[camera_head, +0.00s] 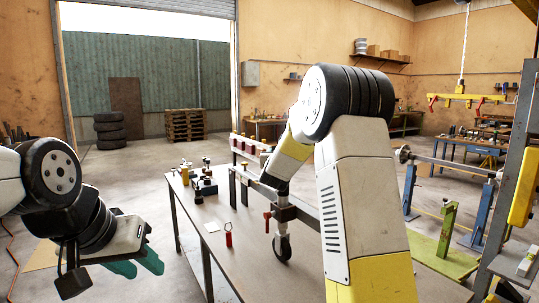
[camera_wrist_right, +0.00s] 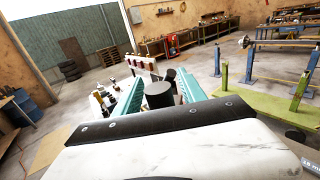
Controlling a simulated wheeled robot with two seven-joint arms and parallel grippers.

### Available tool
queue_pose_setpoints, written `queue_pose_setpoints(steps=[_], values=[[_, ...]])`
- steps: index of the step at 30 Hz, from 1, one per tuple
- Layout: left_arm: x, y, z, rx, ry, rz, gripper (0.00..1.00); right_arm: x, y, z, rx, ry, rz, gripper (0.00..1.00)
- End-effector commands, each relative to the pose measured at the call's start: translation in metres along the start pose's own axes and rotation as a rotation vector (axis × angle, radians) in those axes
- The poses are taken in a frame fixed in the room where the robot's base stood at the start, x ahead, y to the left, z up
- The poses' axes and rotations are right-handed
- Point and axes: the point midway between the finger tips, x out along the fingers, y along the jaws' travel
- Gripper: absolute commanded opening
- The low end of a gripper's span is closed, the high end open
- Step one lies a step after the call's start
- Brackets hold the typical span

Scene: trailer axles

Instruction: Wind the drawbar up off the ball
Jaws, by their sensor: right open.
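The grey drawbar (camera_head: 305,216) runs behind my right forearm in the head view, with a jockey wheel (camera_head: 283,247) hanging under it and a red clamp handle (camera_head: 267,222) beside it. My right arm hides much of the drawbar, and I cannot make out the ball. In the right wrist view, my right gripper (camera_wrist_right: 160,80) has its teal fingers apart, with a dark round upright post (camera_wrist_right: 158,95) showing between them; I cannot tell whether they touch it. My left gripper (camera_head: 136,265) is at lower left in the head view, its teal fingers apart and empty, away from the drawbar.
A grey workbench (camera_head: 200,235) stands beside the drawbar, with small tools and a red item (camera_head: 229,236) on it. An axle (camera_head: 450,167) rests on blue stands at right, near a green stand (camera_head: 446,230). Tyres (camera_head: 110,130) and pallets (camera_head: 186,124) are far back.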

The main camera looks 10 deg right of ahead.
Motion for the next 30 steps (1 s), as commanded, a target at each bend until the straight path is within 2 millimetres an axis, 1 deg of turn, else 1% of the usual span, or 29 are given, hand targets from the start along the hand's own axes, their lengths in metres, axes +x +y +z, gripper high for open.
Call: queue_pose_setpoints(steps=[5, 8, 16, 18, 21, 24, 30], values=[[0.000, 0.000, 0.000, 0.000, 0.000, 0.000, 0.36, -0.001, 0.000, 0.000, 0.000, 0.000, 0.000, 0.48], [0.000, 0.000, 0.000, 0.000, 0.000, 0.000, 0.36, -0.008, 0.000, 0.000, 0.000, 0.000, 0.000, 0.48], [0.000, 0.000, 0.000, 0.000, 0.000, 0.000, 0.36, -0.054, 0.000, 0.000, 0.001, 0.001, 0.001, 0.48], [0.000, 0.000, 0.000, 0.000, 0.000, 0.000, 0.36, -0.064, 0.000, 0.001, 0.001, 0.000, 0.002, 0.48], [0.000, 0.000, 0.000, 0.000, 0.000, 0.000, 0.36, -0.073, 0.000, 0.000, 0.000, 0.001, 0.001, 0.48], [0.000, 0.000, 0.000, 0.000, 0.000, 0.000, 0.36, -0.077, 0.000, 0.000, 0.000, -0.001, -0.001, 0.48], [0.000, 0.000, 0.000, 0.000, 0.000, 0.000, 0.36, -0.078, 0.000, 0.000, 0.000, 0.000, -0.001, 0.48]])
